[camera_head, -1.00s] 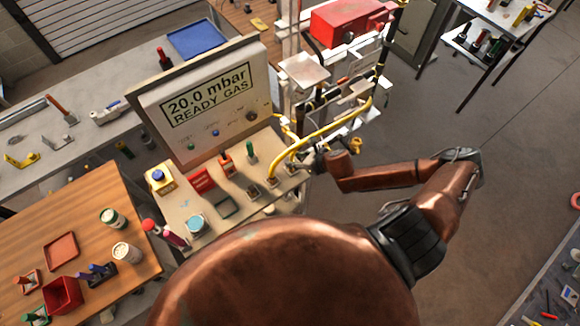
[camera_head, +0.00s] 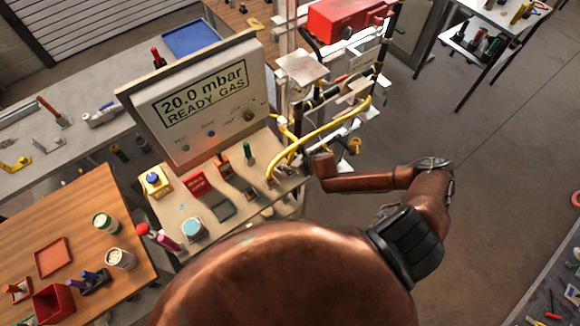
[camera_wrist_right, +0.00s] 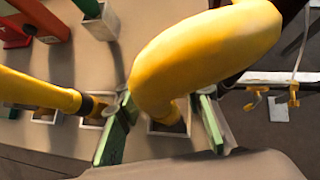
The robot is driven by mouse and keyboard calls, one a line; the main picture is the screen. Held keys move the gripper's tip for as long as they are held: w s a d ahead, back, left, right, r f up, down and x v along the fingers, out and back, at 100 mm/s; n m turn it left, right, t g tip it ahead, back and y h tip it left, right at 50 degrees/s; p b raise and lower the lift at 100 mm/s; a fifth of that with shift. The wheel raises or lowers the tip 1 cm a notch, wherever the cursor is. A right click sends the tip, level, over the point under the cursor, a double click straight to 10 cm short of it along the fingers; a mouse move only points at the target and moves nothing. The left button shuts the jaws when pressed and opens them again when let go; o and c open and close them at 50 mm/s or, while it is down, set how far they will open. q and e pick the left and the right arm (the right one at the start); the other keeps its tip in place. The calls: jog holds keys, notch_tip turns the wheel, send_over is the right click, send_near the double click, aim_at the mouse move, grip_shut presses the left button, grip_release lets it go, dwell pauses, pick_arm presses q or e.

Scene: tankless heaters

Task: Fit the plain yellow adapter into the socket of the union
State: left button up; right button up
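My right gripper (camera_wrist_right: 163,118) shows two green-padded fingers, spread either side of the lower end of a thick yellow curved piece (camera_wrist_right: 205,55). A narrow gap seems to show at the right finger. The piece's lower end stands over a pale-framed square slot. In the head view, the right gripper is at the bench's right end, beside the yellow curved hoses (camera_head: 322,135), with its fingertips too small to make out. A small yellow fitting (camera_head: 354,146) shows right of the hoses; I cannot tell if it is the adapter. I cannot make out the union's socket. My left gripper is not seen.
A second yellow hose (camera_wrist_right: 35,92) ends in a dark fitting in a neighbouring slot, close to the left finger. The display panel (camera_head: 205,95) stands behind the bench. A rig with a red box (camera_head: 340,22) stands beyond. Open floor lies to the right.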

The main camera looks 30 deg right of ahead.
jog(key=shift+x, duration=0.85)
grip_shut()
